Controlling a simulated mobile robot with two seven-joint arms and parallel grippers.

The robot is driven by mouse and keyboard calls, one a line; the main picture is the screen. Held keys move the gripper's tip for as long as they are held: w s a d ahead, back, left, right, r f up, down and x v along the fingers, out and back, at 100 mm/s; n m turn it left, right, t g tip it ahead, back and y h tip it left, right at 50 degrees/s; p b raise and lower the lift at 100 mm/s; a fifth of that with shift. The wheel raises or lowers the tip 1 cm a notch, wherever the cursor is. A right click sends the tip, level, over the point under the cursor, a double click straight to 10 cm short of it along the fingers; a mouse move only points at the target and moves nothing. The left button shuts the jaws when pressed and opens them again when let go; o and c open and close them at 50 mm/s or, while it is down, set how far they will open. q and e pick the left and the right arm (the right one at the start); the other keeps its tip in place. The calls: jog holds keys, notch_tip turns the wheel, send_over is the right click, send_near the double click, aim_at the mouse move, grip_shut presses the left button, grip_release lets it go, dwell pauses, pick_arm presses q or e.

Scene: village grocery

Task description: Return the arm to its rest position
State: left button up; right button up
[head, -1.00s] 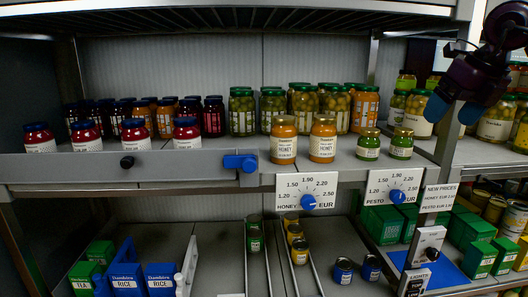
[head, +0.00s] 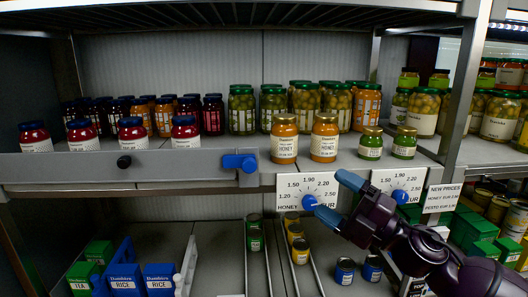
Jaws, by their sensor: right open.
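My right arm comes in from the lower right. Its dark purple gripper (head: 338,198) with blue fingertips is open and empty, pointing left in front of the shelf edge. One fingertip lies close to the blue knob (head: 309,202) of the white honey price dial (head: 290,185); I cannot tell whether they touch. The gripper covers the right part of that dial's sign. The pesto dial (head: 411,178), with its own blue knob (head: 400,197), is just right of the gripper. My left gripper is not in view.
Two honey jars (head: 284,140) and two green pesto jars (head: 371,143) stand at the shelf's front edge above the gripper. Red-filled jars (head: 82,135) stand at left. Small cans (head: 345,271) and a blue rice box (head: 160,279) are on the lower shelf. A blue slider (head: 240,162) is on the rail.

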jog(key=s+d+f+m+t+h, duration=0.1)
jog(key=s+d+f+m+h, duration=0.25)
jog(key=f+m+h, duration=0.35)
jog(key=s+d+f+m+h, duration=0.2)
jog(key=d+f+m+h, duration=0.35)
jog(key=m, duration=0.35)
jog(key=s+d+f+m+t+h, duration=0.1)
jog(key=s+d+f+m+h, duration=0.25)
jog(key=f+m+h, duration=0.4)
jog(key=s+d+f+m+g+y, duration=0.1)
jog(key=s+f+m+g, duration=0.1)
jog(key=s+f+g, duration=0.6)
jog(key=s+d+f+m+g, duration=0.1)
jog(key=s+f+m+g, duration=0.3)
jog(key=s, duration=0.8)
jog(key=w+f+n+t+y, duration=0.1)
jog(key=w+f+n+t, duration=0.1)
jog(key=w+f+t, duration=0.4)
jog(key=shift+w+f+t, duration=0.35)
jog(key=shift+f+t, duration=1.25)
jog(key=shift+f, duration=0.95)
